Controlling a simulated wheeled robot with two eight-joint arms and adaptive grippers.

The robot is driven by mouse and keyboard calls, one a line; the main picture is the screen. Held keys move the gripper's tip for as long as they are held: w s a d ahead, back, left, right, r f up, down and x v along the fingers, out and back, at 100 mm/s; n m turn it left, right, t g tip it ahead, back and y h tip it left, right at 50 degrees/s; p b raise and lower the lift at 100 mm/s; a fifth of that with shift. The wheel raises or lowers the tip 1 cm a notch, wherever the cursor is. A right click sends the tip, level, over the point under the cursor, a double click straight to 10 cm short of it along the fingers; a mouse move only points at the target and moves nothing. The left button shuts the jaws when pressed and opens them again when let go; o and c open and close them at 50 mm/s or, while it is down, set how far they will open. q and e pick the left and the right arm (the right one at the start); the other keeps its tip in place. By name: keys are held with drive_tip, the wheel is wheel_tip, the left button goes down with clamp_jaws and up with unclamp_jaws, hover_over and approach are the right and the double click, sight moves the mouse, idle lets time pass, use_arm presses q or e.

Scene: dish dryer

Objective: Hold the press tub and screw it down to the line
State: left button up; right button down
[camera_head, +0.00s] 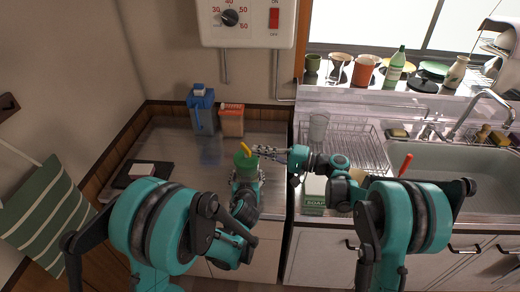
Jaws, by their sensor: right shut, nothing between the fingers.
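The press tub (246,164) is a small green tub on the steel counter in the head view. A yellow handle (246,148) sticks up from its top and leans to the left. My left gripper (247,178) is at the near side of the tub, with its fingers close against it. Its fingertips are partly hidden, and I cannot tell whether they grip the tub. My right gripper (262,150) comes in from the right, shut and empty, with its tips just right of the yellow handle. The line on the tub is too small to make out.
A blue jug (202,110) and an orange-brown box (231,121) stand behind the tub. A dark tray (143,174) lies left. A wire dish rack (345,140), a clear glass (318,128) and a sink (460,173) are to the right. A green soap box (314,202) stands at the counter's front.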

drive_tip(key=s+v, duration=0.1)
drive_tip(key=v, duration=1)
drive_tip(key=w+g, duration=0.1)
drive_tip(key=w, duration=0.6)
drive_tip(key=shift+n, duration=0.4)
drive_tip(key=a, duration=0.8)
drive_tip(key=s+a, duration=0.1)
drive_tip(key=a, duration=0.3)
drive_tip(key=shift+f, duration=0.1)
